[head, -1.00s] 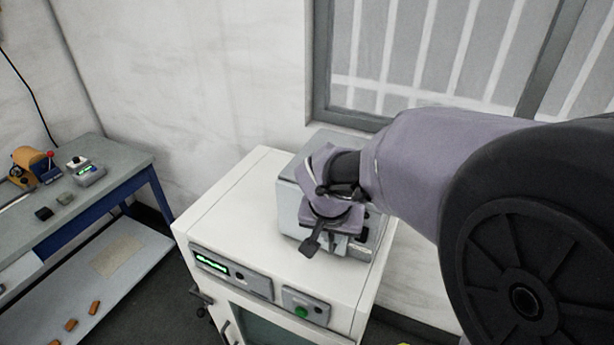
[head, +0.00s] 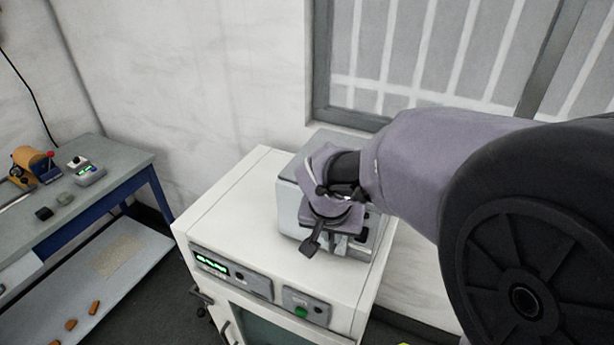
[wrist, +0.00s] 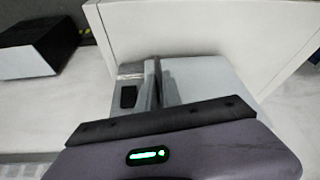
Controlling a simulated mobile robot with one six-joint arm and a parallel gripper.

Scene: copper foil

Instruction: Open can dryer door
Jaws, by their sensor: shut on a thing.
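The can dryer, as far as I can tell, is the small grey metal box (head: 289,208) on top of the white cabinet. My purple gripper (head: 345,240) is at the front of this box and hides most of its face. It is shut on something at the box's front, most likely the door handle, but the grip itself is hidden. I see no clear door gap in the head view. In the wrist view, my gripper's body fills the bottom, and pale grey metal parts (wrist: 205,80) with a dark inset lie just beyond it.
The white cabinet (head: 225,210) has control panels and a glass door below the box. A blue-legged workbench (head: 120,160) with small tools stands at the left. A wall and a barred window (head: 420,60) are close behind the box.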

